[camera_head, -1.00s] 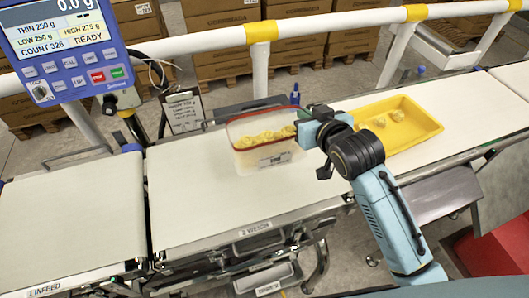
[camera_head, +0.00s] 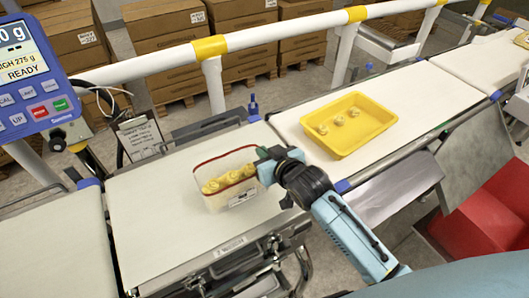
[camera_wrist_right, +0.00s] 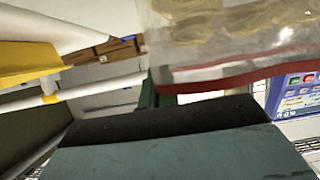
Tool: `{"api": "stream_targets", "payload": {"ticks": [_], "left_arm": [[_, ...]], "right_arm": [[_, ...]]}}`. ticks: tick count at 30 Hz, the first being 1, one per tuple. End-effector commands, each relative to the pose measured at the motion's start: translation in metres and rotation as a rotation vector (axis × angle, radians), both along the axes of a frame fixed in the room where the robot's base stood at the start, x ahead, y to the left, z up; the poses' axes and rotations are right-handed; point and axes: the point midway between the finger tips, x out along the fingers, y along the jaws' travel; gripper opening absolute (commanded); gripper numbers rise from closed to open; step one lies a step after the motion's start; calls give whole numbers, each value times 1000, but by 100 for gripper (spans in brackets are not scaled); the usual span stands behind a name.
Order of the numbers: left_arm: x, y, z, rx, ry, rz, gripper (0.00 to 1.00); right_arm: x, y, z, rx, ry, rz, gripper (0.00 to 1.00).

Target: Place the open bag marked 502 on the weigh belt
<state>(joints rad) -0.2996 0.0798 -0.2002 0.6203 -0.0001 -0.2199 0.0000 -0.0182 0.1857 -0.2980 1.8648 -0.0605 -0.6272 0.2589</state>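The clear bag (camera_head: 212,189) has a red-edged mouth and yellow pasta nests inside. It is over the right part of the white weigh belt (camera_head: 150,225); whether its bottom touches the belt is unclear. Its label is too small to read. My right gripper (camera_head: 263,163) is at the bag's right side and appears shut on its edge, fingertips mostly hidden. In the right wrist view the bag (camera_wrist_right: 230,50) and its red strip lie close in front of the gripper. My left gripper is not in view.
A yellow tray (camera_head: 352,143) with several small pasta nests stands on the belt to the right. A blue weight display (camera_head: 30,75) reads "READY" at the upper left. A white rail with yellow bands (camera_head: 210,48) and stacked cartons are behind. The weigh belt's left part is clear.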

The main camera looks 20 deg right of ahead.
Motion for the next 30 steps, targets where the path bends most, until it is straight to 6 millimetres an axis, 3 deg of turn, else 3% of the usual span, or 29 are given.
{"api": "stream_targets", "payload": {"ticks": [3,8,19,23,30], "left_arm": [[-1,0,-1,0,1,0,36],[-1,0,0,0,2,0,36],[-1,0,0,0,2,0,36],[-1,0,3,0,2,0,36],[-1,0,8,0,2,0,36]], "right_arm": [[0,0,-2,3,-3,0,0],[0,0,-2,0,0,0,23],[-2,0,2,0,0,0,24],[-16,-3,7,0,1,0,24],[-61,-12,26,0,1,0,24]]}}
